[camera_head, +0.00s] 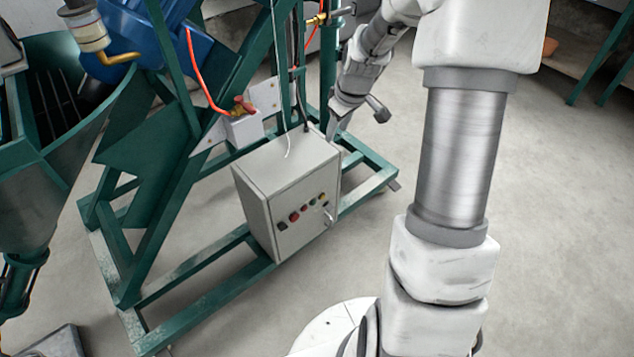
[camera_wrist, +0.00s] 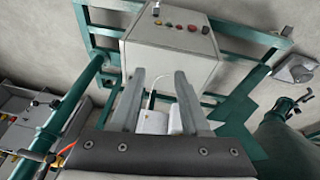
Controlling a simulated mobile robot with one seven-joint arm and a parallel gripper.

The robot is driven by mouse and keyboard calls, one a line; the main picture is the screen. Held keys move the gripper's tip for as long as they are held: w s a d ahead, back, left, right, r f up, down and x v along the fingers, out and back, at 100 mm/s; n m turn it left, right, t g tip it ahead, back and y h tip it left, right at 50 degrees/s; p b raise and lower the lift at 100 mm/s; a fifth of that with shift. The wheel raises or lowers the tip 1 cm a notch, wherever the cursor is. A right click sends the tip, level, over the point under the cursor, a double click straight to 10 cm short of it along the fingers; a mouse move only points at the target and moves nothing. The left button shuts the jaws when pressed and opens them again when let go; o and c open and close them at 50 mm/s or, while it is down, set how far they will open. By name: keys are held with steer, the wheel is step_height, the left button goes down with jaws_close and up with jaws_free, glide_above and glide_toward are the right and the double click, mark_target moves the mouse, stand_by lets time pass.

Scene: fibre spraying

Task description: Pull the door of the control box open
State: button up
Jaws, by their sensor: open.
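The control box (camera_head: 285,190) is a grey metal cabinet on the green frame, left of my arm in the head view. Its door (camera_head: 305,213) carries a row of several coloured buttons and a small handle (camera_head: 328,216) near its right edge. The door looks shut. In the wrist view the box (camera_wrist: 172,65) appears upside down, with the buttons along its upper edge. My gripper (camera_wrist: 159,78) is open, its two fingers apart and seen against the box's top. In the head view the fingers are small and partly hidden behind my wrist.
A green steel frame (camera_head: 205,282) surrounds the box, with beams below and posts behind it. A white junction box (camera_head: 243,129) with a red hose sits behind it. A blue motor (camera_head: 130,38) is at upper left. Bare floor (camera_head: 560,200) lies to the right.

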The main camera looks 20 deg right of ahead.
steer(key=w+d+f+y+b, duration=0.1)
steer(key=d+f+b, duration=0.2)
steer(key=f, duration=0.9)
steer(key=d+f+n+b, duration=0.1)
steer(key=d+f+b, duration=0.1)
steer(key=f, duration=1)
steer(key=w+d+f+y+b, duration=0.1)
steer(key=d+f+b, duration=0.2)
steer(key=f, duration=1)
steer(key=b+x, duration=0.6)
steer(key=x, duration=1.1)
steer(key=shift+w+a, duration=0.15)
steer(key=shift+w, duration=0.05)
jaws_close()
